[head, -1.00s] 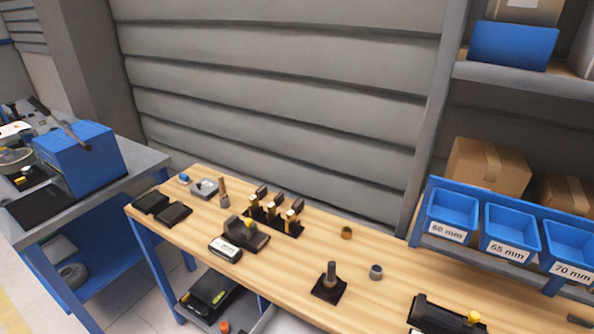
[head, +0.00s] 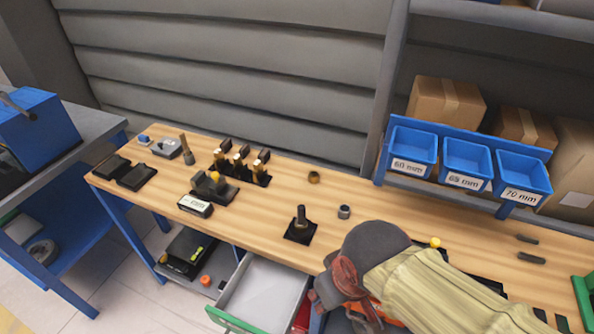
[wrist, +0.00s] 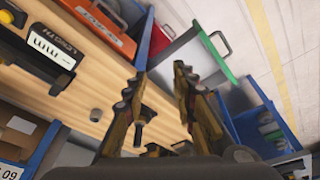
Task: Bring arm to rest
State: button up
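My gripper (wrist: 160,72) shows in the wrist view with its two brown fingers apart and nothing between them. Behind the gap lie the wooden bench top and the bench edge. In the head view my arm reaches in from the lower right, over the bench's front edge. Its dark wrist joint and reddish-brown gripper parts (head: 343,275) show there, but the fingertips are not clear.
The wooden bench (head: 330,228) holds a black post stand (head: 300,228), a grey ring (head: 344,212) and a black fixture (head: 240,165). An open drawer (head: 262,292) juts out below. Blue bins (head: 467,165) stand behind. A grey side table (head: 80,150) is left.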

jog(key=d+r+m+t, duration=0.1)
jog(key=d+r+m, duration=0.1)
jog(key=d, duration=0.4)
jog(key=w+d+r+m+t+h, duration=0.1)
jog(key=d+r+m, duration=0.2)
jog(key=d, duration=0.3)
jog(key=shift+d+r+m+t, duration=0.3)
jog(key=shift+r+t, duration=0.1)
jog(key=shift+r, duration=0.35)
